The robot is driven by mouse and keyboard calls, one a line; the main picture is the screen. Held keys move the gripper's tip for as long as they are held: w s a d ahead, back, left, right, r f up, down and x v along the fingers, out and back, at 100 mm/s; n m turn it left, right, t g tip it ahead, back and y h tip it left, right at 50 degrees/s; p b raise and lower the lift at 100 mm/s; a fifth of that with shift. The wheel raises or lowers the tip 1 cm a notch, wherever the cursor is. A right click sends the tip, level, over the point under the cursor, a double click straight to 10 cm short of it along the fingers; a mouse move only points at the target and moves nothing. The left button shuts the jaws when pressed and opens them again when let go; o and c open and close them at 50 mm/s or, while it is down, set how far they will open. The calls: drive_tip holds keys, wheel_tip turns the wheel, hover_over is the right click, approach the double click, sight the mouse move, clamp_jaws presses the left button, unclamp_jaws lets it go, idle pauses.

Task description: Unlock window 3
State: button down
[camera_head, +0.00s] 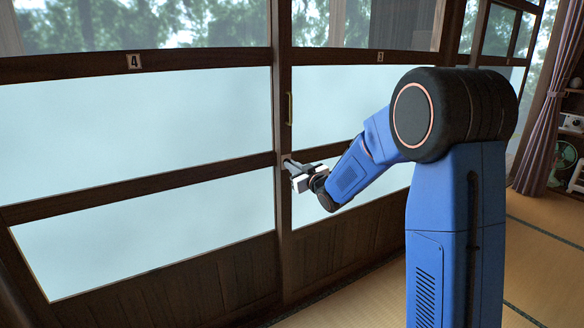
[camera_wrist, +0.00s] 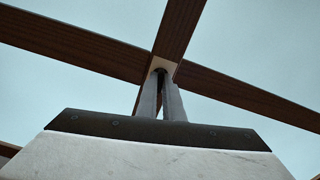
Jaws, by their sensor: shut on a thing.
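Window 3 is the right sliding panel, with its number plate (camera_head: 380,57) on the upper rail. A vertical brass-coloured pull (camera_head: 289,108) is on its left stile. My gripper (camera_head: 288,162) reaches the stile just below the pull, where the middle rail meets it. In the wrist view, my gripper's two grey fingers (camera_wrist: 161,85) are close together and shut on the window lock, at the crossing of the dark wooden bars. A pale lock plate (camera_wrist: 163,65) shows around the fingertips. The gripped part is mostly hidden, so I cannot tell its turn.
Window 4, with its number plate (camera_head: 134,62), is at the left, beside window 3. A curtain (camera_head: 548,110) hangs at the right, by a shelf holding a green fan (camera_head: 563,160). The tatami floor (camera_head: 540,240) is clear at the right.

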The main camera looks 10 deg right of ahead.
drive_tip(key=shift+f+m, duration=0.1)
drive_tip(key=shift+m, duration=1)
drive_tip(key=c, duration=1.9)
unclamp_jaws()
drive_tip(key=v, duration=1.7)
drive_tip(key=shift+s, duration=0.25)
drive_tip(key=shift+d, duration=0.1)
